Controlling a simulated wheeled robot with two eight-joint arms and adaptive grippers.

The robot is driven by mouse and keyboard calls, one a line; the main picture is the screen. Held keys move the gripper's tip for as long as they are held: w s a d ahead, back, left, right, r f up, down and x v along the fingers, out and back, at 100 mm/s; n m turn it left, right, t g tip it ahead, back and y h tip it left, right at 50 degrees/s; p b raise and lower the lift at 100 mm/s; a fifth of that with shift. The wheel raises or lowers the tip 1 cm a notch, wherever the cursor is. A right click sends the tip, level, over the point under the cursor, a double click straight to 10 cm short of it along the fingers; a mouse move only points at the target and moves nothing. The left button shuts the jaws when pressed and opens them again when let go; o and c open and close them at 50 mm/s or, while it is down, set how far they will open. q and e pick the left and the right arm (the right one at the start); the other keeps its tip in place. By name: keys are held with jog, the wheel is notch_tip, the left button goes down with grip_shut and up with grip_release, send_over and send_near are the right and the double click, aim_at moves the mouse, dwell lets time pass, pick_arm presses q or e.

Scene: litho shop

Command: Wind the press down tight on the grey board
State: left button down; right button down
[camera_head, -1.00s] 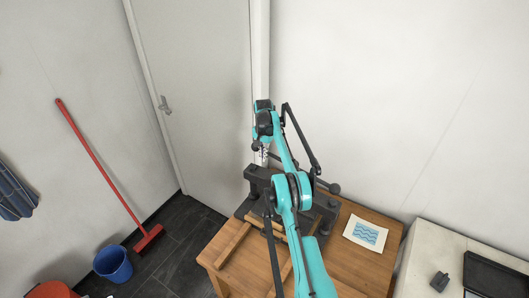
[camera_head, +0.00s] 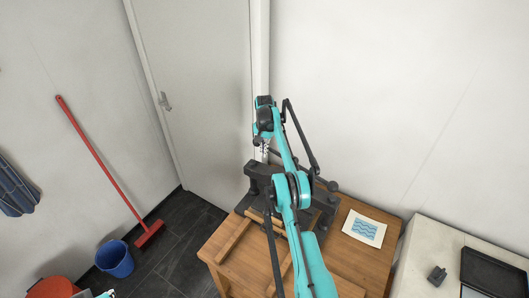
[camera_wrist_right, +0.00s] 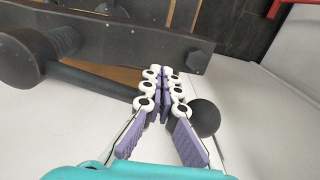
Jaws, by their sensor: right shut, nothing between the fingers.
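The dark press (camera_head: 258,173) stands at the back of the wooden table, partly behind my right arm. In the right wrist view, its dark bar handle (camera_wrist_right: 88,82) ends in a black ball (camera_wrist_right: 204,117). My right gripper (camera_wrist_right: 164,73) is shut and empty, its fingers crossing over the bar near the ball. I cannot tell whether they touch it. In the head view the gripper (camera_head: 264,153) is small, above the press's left end. The grey board cannot be made out; my arm and the press cover that area.
The wooden table (camera_head: 345,262) carries a blue-patterned print (camera_head: 364,228) on its right. A pale counter (camera_head: 418,264) with a black tray (camera_head: 494,272) stands further right. A blue bucket (camera_head: 115,259) and red broom (camera_head: 103,165) are at left, by the door (camera_head: 195,80).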

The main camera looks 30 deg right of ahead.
jog(key=shift+s+a+f+b, duration=0.15)
jog(key=shift+a+b, duration=0.25)
jog(key=shift+b, duration=0.5)
jog(key=shift+s+a+f+b, duration=0.1)
jog(key=shift+a+b, duration=0.25)
jog(key=shift+b, duration=0.55)
notch_tip(320, 180, up, 10)
jog(key=a+p, duration=0.1)
jog(key=p, duration=0.3)
jog(key=shift+s+f+p, duration=0.25)
jog(key=shift+s+p, duration=0.1)
